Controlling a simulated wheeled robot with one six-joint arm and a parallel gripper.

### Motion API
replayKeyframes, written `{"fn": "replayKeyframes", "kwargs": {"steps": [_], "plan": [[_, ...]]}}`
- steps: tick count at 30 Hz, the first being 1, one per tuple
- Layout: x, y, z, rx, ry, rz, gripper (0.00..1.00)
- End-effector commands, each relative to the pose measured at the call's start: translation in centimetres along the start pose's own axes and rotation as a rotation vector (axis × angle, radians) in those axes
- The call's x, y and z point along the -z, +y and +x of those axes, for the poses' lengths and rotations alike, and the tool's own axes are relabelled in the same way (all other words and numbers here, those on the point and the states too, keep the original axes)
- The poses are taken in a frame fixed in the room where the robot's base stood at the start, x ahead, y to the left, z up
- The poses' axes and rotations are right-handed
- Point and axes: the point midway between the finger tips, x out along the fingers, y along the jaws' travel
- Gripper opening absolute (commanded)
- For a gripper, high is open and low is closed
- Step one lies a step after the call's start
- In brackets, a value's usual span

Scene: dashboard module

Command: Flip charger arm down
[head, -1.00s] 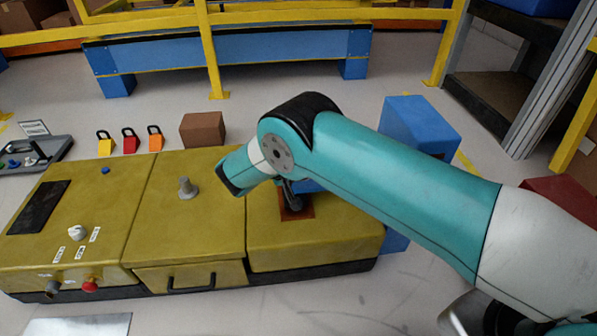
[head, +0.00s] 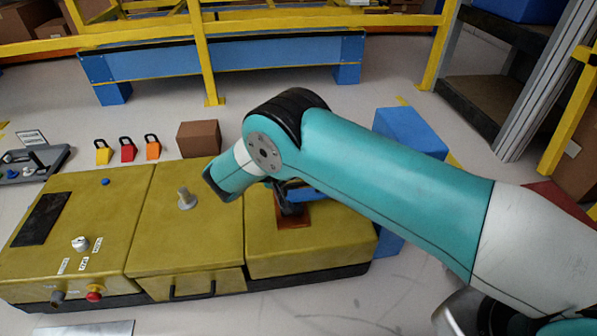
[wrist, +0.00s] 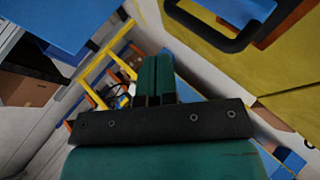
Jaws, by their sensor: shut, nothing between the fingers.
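The yellow dashboard module (head: 143,235) lies at the lower left of the head view. On its right section is a brown-orange plate (head: 294,222) with a dark upright piece (head: 291,206) and a blue part, likely the charger arm, partly hidden by my arm. In the wrist view, a black loop handle (wrist: 222,40) stands at the top right over a yellow surface; I cannot tell if it belongs to the charger arm. My gripper (wrist: 157,75) has its teal fingers together, empty, left of and apart from that handle. The head view does not show the fingertips clearly.
The module also carries a grey knob post (head: 187,199), a white dial (head: 80,243) and a red button (head: 94,293). Several padlocks and a brown box (head: 199,138) are behind it. A blue box (head: 408,135) stands behind my arm. Yellow rails (head: 205,55) cross the back.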

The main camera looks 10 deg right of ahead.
Motion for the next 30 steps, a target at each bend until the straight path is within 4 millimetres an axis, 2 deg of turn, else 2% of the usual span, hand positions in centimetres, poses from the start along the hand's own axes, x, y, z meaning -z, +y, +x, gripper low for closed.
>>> {"fn": "replayKeyframes", "kwargs": {"steps": [1, 6, 12, 17, 30], "plan": [[0.0, -0.1, -1.6, 0.003, 0.004, -0.004, 0.0], [0.0, -0.3, -5.1, 0.002, 0.002, -0.001, 0.0], [0.0, -0.6, -7.7, 0.001, 0.003, 0.0, 0.0], [-0.1, -0.7, -8.2, 0.0, 0.001, 0.001, 0.0], [0.0, -0.6, -8.2, 0.0, 0.001, 0.001, 0.0]]}}
